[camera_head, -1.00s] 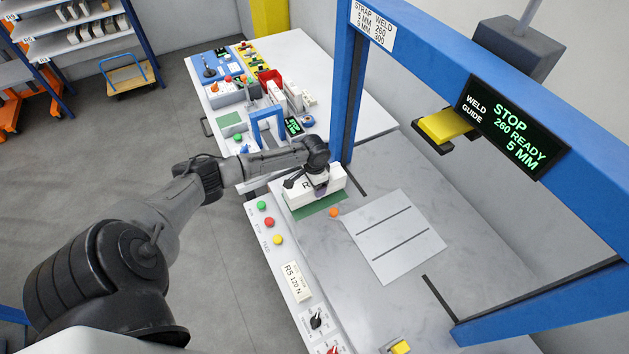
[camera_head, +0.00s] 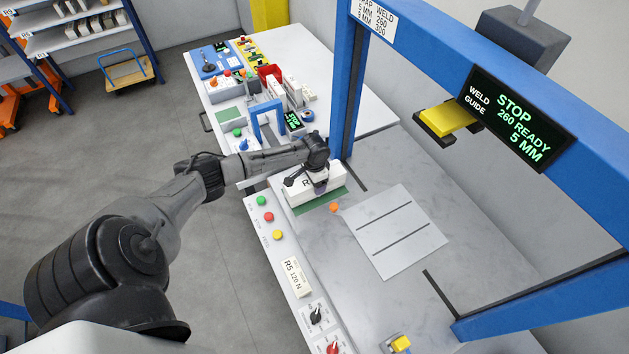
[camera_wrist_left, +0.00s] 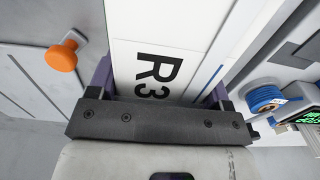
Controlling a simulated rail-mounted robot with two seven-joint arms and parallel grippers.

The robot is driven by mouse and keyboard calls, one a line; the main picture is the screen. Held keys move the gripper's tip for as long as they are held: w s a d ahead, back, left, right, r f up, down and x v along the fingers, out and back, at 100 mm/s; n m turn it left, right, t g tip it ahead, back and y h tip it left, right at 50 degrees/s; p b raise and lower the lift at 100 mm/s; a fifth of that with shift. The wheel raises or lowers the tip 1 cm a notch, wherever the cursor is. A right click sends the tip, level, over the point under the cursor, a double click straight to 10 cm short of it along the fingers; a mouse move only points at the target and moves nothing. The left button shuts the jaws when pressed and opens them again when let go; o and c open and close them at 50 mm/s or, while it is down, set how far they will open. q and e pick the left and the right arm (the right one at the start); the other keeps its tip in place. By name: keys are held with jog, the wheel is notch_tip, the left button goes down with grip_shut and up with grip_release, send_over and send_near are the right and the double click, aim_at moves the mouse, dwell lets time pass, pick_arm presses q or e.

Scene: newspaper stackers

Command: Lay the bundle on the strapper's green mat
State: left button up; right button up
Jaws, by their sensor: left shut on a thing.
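The bundle (camera_head: 297,193) is a long white block with dark lettering on its side. In the left wrist view the bundle (camera_wrist_left: 150,30) shows "R3". My left gripper (camera_head: 319,188) is shut on it from above. The strapper's green mat (camera_head: 322,206) shows as a strip in front of and to the right of the bundle; the rest is hidden beneath it. The bundle is over or on the mat; I cannot tell whether they touch. My right gripper is not in view.
An orange knob (camera_head: 334,208) stands close to the mat, beside a light slotted plate (camera_head: 395,232). A blue frame post (camera_head: 350,90) rises just behind. Coloured buttons (camera_head: 269,217) line the left edge. A side table (camera_head: 355,110) holds several devices.

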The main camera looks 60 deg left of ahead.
pick_arm(q)
jog(key=shift+f, duration=0.5)
jog(key=o, duration=1.7)
jog(key=shift+w, duration=0.1)
jog(key=shift+o, duration=0.6)
jog(key=shift+f+b, duration=0.1)
jog(key=shift+b, duration=0.2)
notch_tip(320, 180, up, 12)
jog(key=shift+r+p, duration=0.2)
jog(key=shift+p, duration=0.35)
jog(key=shift+r, duration=0.8)
